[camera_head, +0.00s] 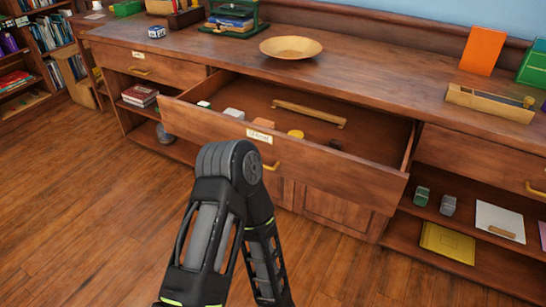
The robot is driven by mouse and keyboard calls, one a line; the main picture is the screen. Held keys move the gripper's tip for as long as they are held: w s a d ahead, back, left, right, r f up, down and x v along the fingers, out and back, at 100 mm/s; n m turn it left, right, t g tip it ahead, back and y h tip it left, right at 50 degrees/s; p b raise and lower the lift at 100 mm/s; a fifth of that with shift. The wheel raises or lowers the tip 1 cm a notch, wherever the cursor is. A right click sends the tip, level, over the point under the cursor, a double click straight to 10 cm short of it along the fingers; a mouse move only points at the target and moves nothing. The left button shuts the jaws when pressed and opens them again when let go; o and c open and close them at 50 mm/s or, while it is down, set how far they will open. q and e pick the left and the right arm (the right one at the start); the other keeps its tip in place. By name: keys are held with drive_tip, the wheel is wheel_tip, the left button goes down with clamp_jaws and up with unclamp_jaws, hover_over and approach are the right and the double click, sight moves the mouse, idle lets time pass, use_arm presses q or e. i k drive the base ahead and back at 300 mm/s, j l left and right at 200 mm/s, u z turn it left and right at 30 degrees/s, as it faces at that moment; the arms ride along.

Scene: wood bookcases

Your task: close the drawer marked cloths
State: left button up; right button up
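A wide wooden drawer (330,157) is pulled well out of the cabinet in the middle of the view. A small pale label (259,135) is on its front, but its lettering is too small to read surely. A brass handle (268,163) sits below the label, partly hidden by my bent black arm. Inside lie several small blocks, a yellow round piece (296,134) and a long wooden bar (309,114). My arm stands in front of the drawer; I cannot tell whether it touches it. Neither gripper shows.
A shut drawer (152,67) is at the left and another (483,167) at the right. A shallow bowl (291,47) stands on the counter above the open drawer. Open shelves at the right hold a yellow book (447,243) and small blocks. The floor at the left is clear.

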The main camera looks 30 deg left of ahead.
sight(367, 169)
drive_tip(key=i+l, duration=0.15)
drive_tip(key=i, duration=0.2)
drive_tip(key=i+l, duration=0.15)
drive_tip(key=i, duration=0.2)
drive_tip(key=u, duration=1.55)
drive_tip(key=k+l+z, duration=0.2)
drive_tip(key=i+j, duration=0.1)
